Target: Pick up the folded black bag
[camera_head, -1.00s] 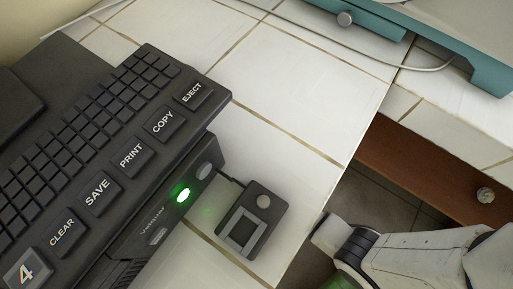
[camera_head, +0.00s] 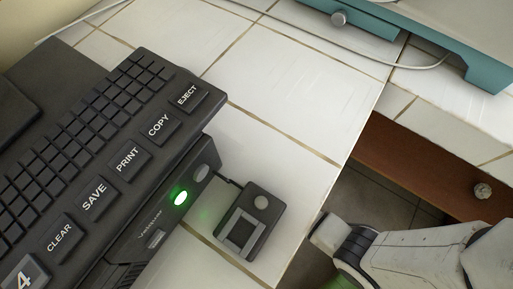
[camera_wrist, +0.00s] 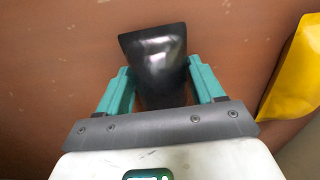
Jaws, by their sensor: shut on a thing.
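The folded black bag (camera_wrist: 158,55) is in the wrist view, a dark glossy packet with its upper part sticking out beyond my fingers. My gripper (camera_wrist: 160,85) has its two teal fingers on either side of the bag and is shut on it. The bag's lower end is hidden behind the grey gripper bar. A brown surface lies behind the bag; I cannot tell whether the bag touches it. In the head view neither the bag nor the gripper fingers show.
A yellow object (camera_wrist: 300,75) is at the right in the wrist view. The head view shows a white tiled counter (camera_head: 290,75), a black keyboard device (camera_head: 100,150) with a green light, a small grey-screened box (camera_head: 247,222), a teal frame (camera_head: 485,70) and a brown drawer front (camera_head: 430,170).

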